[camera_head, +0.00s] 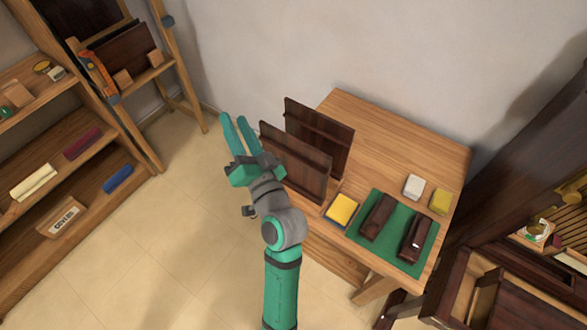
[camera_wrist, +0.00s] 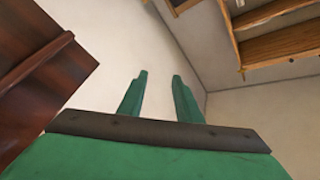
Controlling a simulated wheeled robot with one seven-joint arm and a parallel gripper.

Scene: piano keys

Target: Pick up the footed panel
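Two dark brown wooden panels stand upright on the wooden table in the head view, a front one (camera_head: 296,164) and a back one (camera_head: 323,136). I cannot tell which is the footed panel, and their lower edges are partly hidden. My green gripper (camera_head: 235,118) is up and to the left of the front panel, apart from it. The fingers point up and away from the table. In the wrist view my gripper (camera_wrist: 159,76) is open with nothing between the fingers. A dark reddish-brown panel (camera_wrist: 45,80) shows at the left of that view, beside the fingers.
The table (camera_head: 390,125) also bears a yellow block (camera_head: 342,209) and a green mat (camera_head: 384,253) with two dark items. A white block (camera_head: 413,186) and another yellow block (camera_head: 440,201) lie behind. Shelves (camera_head: 62,150) stand at left, a dark cabinet at right. Floor between is clear.

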